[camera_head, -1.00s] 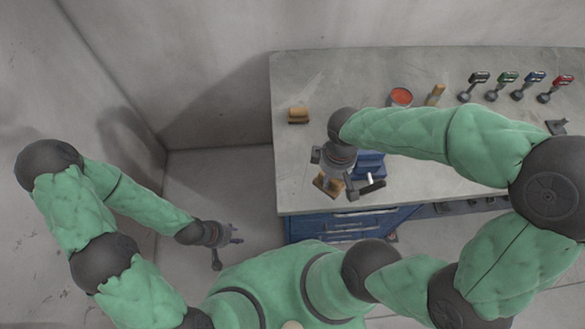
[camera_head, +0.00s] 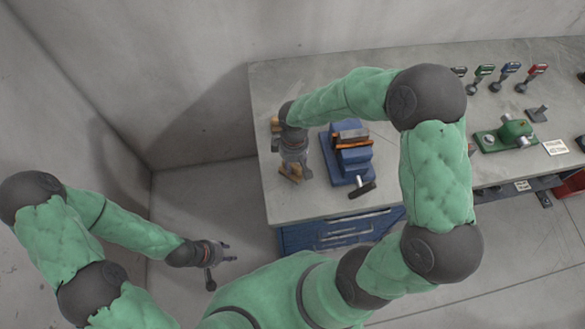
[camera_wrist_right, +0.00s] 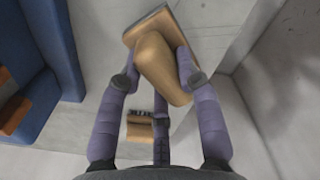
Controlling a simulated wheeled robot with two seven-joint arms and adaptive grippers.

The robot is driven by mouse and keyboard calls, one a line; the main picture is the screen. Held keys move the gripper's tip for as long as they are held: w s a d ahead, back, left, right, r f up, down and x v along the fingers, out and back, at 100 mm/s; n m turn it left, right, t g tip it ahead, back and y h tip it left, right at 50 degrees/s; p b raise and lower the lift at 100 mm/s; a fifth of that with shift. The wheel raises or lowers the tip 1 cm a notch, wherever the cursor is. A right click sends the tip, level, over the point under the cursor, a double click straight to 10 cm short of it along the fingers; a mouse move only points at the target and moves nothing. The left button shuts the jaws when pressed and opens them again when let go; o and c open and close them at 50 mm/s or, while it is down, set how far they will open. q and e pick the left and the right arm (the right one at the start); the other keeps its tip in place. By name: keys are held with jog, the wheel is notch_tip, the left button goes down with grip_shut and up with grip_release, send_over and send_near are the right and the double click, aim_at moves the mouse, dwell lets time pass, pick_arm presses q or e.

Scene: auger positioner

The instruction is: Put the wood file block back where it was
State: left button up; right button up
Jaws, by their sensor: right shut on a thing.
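My right gripper (camera_wrist_right: 158,75) is shut on the wood file block (camera_wrist_right: 160,66), a tan piece with a rounded grip and a flat base. In the head view the block (camera_head: 290,173) shows just below the right gripper (camera_head: 292,165), over the left part of the grey bench (camera_head: 300,205). I cannot tell whether it touches the bench top. My left gripper (camera_head: 222,262) is open and empty, off the bench to the left.
A blue vise (camera_head: 357,160) with a dark and orange piece on top stands right of the held block. A small wooden block with dark bristles (camera_wrist_right: 140,128) lies behind it, partly hidden by my arm in the head view. The bench's front left is clear.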

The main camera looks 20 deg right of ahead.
aim_at(293, 168)
jog(key=shift+w+f, duration=0.25)
jog(key=shift+f, duration=0.15)
jog(key=shift+w+f+b, duration=0.1)
jog(key=shift+f+b, duration=0.25)
jog(key=shift+f, duration=1.15)
jog(key=shift+f, duration=0.1)
jog(key=o, duration=1.1)
jog(key=shift+f, duration=0.1)
jog(key=shift+r, duration=0.2)
notch_tip(293, 168, up, 12)
jog(key=shift+p, duration=1)
